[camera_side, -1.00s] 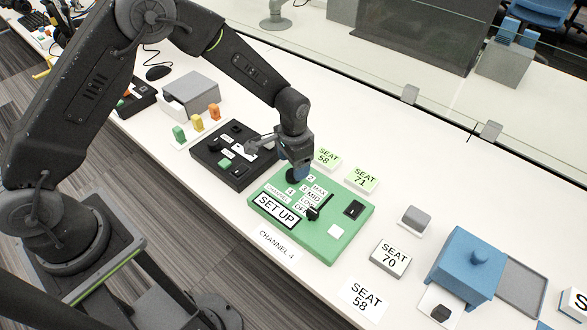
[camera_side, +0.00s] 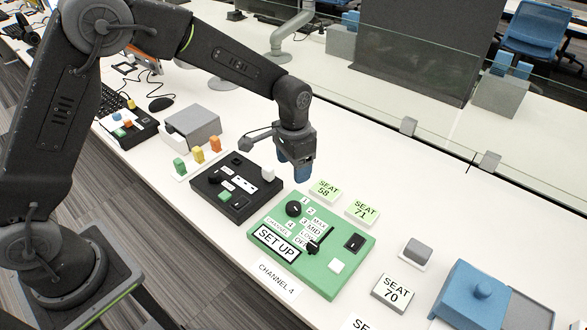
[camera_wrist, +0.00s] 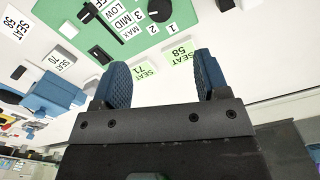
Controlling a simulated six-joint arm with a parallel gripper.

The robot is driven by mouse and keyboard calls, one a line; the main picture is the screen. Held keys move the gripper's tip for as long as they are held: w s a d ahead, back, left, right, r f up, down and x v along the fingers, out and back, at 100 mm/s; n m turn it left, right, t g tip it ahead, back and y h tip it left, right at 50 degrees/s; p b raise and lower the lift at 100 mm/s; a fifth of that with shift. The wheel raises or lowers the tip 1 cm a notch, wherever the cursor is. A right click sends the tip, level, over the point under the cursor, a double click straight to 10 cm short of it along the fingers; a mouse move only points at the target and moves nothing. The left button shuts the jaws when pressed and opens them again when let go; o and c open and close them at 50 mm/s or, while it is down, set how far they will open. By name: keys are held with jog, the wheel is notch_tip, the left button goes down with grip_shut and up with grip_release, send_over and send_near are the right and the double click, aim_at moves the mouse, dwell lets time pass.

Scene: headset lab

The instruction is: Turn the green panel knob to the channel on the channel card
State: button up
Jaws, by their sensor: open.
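The green panel (camera_side: 341,275) lies on the table and bears a round black knob (camera_side: 293,208) at its upper left. Labels 1, 2, 3 and 4 are set around the knob; I cannot tell which one it points to. The knob also shows at the top of the wrist view (camera_wrist: 160,10). The channel card (camera_side: 281,279) lies in front of the panel and reads CHANNEL 4. My gripper (camera_side: 299,177) is above and behind the knob, apart from it. Its blue fingers are open with nothing between them in the wrist view (camera_wrist: 161,75).
A black panel (camera_side: 227,210) with switches stands left of the green one. A slider (camera_side: 317,241) and a rocker switch (camera_side: 355,242) sit on the green panel. Green SEAT 58 (camera_side: 325,191) and SEAT 71 (camera_side: 362,212) cards lie behind it. A blue box (camera_side: 480,293) stands at the right.

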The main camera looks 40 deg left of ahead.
aim_at(294, 206)
notch_tip(294, 206, down, 14)
jog(key=n, duration=0.5)
jog(key=shift+y, duration=0.3)
dwell(0.3)
jog(key=shift+c, duration=0.4)
jog(key=c, duration=0.8)
jog(key=shift+c, duration=0.2)
